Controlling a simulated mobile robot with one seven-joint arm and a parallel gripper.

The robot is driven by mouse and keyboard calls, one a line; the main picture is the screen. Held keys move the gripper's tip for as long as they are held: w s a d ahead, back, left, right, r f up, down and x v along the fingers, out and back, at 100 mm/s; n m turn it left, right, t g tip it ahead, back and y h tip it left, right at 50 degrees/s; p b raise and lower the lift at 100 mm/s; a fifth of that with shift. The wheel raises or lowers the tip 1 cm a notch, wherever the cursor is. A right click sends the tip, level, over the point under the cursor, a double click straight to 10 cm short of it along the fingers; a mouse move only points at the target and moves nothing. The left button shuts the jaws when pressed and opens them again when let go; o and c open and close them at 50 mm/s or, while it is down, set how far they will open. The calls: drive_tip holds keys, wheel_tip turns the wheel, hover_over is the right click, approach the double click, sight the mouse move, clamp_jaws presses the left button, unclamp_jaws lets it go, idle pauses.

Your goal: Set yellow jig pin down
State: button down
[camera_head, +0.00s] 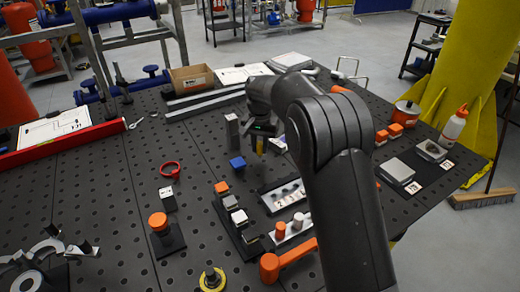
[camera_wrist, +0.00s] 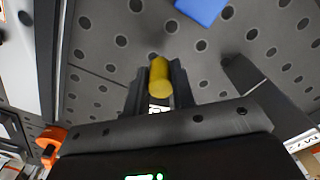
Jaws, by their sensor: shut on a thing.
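The yellow jig pin (camera_wrist: 159,72) is a short yellow cylinder held between the two fingers of my gripper (camera_wrist: 155,92) in the wrist view.
A tray with holes (camera_head: 283,197) and a white holder with pins (camera_head: 292,229) stand in front of my gripper. A row of blocks (camera_head: 236,215) lies left of them. The table's left middle has free room.

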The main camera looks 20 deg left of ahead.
drive_tip(key=shift+f, duration=0.85)
drive_tip(key=c, duration=1.2)
unclamp_jaws()
drive_tip(key=shift+f, duration=0.1)
